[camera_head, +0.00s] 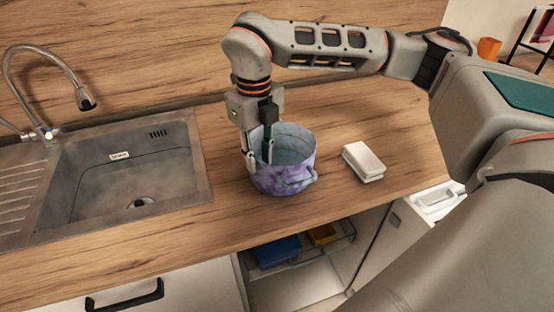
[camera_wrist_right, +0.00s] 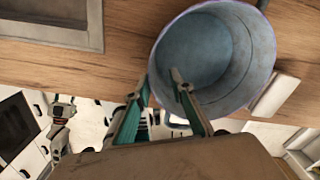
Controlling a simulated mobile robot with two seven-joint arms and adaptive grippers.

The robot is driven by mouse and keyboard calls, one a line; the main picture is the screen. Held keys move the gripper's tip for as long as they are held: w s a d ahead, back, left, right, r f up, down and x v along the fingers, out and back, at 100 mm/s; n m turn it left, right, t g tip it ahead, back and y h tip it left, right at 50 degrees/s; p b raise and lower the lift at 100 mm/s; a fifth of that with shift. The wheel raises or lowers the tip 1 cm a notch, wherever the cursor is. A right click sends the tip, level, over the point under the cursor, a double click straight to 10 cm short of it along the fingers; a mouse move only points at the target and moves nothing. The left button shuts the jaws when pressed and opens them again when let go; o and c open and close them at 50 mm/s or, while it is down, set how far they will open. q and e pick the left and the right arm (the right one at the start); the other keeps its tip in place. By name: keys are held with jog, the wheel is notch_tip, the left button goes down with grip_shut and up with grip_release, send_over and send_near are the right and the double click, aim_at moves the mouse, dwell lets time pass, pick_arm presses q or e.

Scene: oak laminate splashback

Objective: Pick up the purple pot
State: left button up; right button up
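The purple pot (camera_head: 272,182) stands upright on the wooden counter, right of the sink, with mottled purple sides and a blue-grey inside. A side handle shows at its front right. In the right wrist view the pot (camera_wrist_right: 232,55) appears empty. My right gripper (camera_head: 258,158) points down at the pot's left rim, one finger inside the pot and the other outside. In the right wrist view its fingertips (camera_wrist_right: 161,80) are apart, with the rim between them; a firm grip does not show.
A metal sink (camera_head: 190,130) with a curved faucet (camera_head: 45,60) lies left of the pot. A small white block (camera_head: 363,160) lies right of it. The wooden splashback (camera_head: 150,40) rises behind. Below the counter, an open compartment holds a blue box (camera_head: 275,251).

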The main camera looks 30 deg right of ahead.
aim_at(258, 185)
notch_tip(258, 185, down, 6)
jog(key=shift+w+a+f, duration=0.1)
jog(key=shift+a+f, duration=0.05)
jog(key=shift+f, duration=0.1)
jog(key=shift+r, duration=0.1)
grip_shut()
